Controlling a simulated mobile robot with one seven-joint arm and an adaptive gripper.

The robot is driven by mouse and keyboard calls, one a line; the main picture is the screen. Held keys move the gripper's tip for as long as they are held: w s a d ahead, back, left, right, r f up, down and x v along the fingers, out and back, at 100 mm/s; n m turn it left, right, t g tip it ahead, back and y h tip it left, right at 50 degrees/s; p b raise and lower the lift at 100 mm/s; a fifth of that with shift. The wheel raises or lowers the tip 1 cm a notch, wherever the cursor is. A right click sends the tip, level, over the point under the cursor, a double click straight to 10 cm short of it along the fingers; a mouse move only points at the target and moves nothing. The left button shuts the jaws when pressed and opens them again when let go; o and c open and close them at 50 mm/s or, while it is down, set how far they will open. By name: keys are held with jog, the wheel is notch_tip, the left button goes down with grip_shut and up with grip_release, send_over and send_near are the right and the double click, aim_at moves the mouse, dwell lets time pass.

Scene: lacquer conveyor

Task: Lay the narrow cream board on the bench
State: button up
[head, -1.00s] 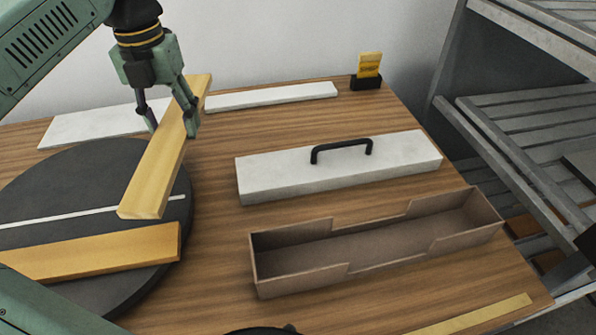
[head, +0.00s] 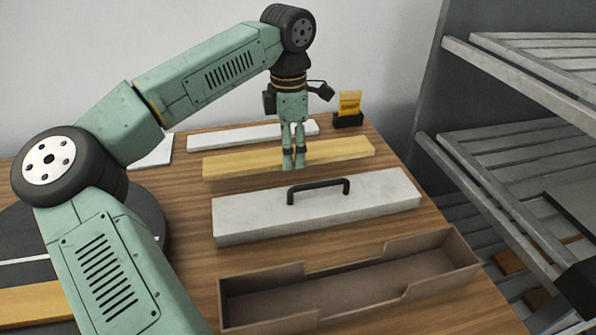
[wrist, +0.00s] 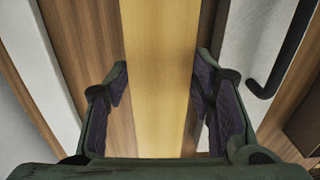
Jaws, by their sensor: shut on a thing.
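The narrow cream board (head: 235,163), pale yellow in tone, lies level and lengthwise across the back of the wooden bench (head: 195,225). My gripper (head: 294,164) is shut on it near its middle, pointing down with one finger on each long side. In the wrist view the board (wrist: 157,50) runs away between the two fingers. Whether its underside touches the bench or is slightly above it, I cannot tell.
A white strip (head: 250,136) lies behind the board. A white block with a black handle (head: 370,197) is in front, then an open brown tray (head: 350,285). A yellow card stand (head: 348,108) is at the back right. Another yellow board (head: 35,303) lies on the dark turntable (head: 140,215).

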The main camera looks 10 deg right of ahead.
aim_at(290, 176)
jog(key=shift+f, duration=2.2)
jog(key=shift+f, duration=0.2)
jog(key=o, duration=1.3)
jog(key=shift+r, duration=0.1)
jog(key=shift+o, duration=0.2)
